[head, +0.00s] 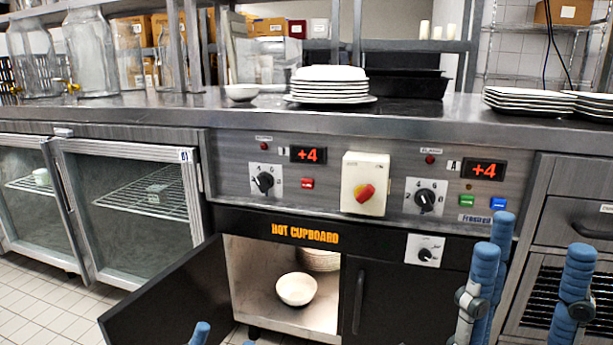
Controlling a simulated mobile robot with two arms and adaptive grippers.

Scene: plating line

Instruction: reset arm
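My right gripper (535,250) stands at the lower right, its blue padded fingers pointing up and spread apart. It is open with nothing between the fingers, in front of the counter's right end. My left gripper (224,337) shows only as blue fingertips at the bottom edge, with a gap between them. Its palm and the arm are out of view. It is in front of the open hot cupboard door (170,298).
The steel counter (430,118) carries stacked white plates (330,86), a small bowl (241,92), a black pan (408,84) and flat plates (527,101) at right. Glass-fronted fridges (130,205) stand left. The open cupboard door sticks out over the tiled floor (50,312).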

